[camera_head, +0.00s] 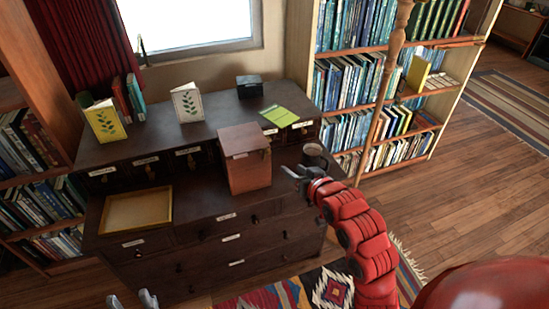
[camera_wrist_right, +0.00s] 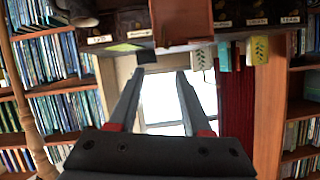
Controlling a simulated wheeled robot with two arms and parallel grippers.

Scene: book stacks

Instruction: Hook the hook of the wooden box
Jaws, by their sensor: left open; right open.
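The reddish-brown wooden box (camera_head: 248,172) stands upright on the lower ledge of the dark dresser, near its middle. Its hook is too small to make out. My right gripper (camera_head: 293,174) is open and empty, just right of the box and apart from it. In the right wrist view, which is upside down, the box (camera_wrist_right: 180,22) shows at the top, beyond the two spread fingers (camera_wrist_right: 161,72). My left gripper (camera_head: 132,299) is open at the bottom left edge, in front of the dresser and well away from the box; only its fingertips show.
A dark mug (camera_head: 314,155) stands right of the box, near my right gripper. A yellow tray (camera_head: 137,209) lies on the ledge at left. Cards, a small black box (camera_head: 249,86) and a green booklet (camera_head: 279,116) are on the upper shelf. Bookcases stand on both sides.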

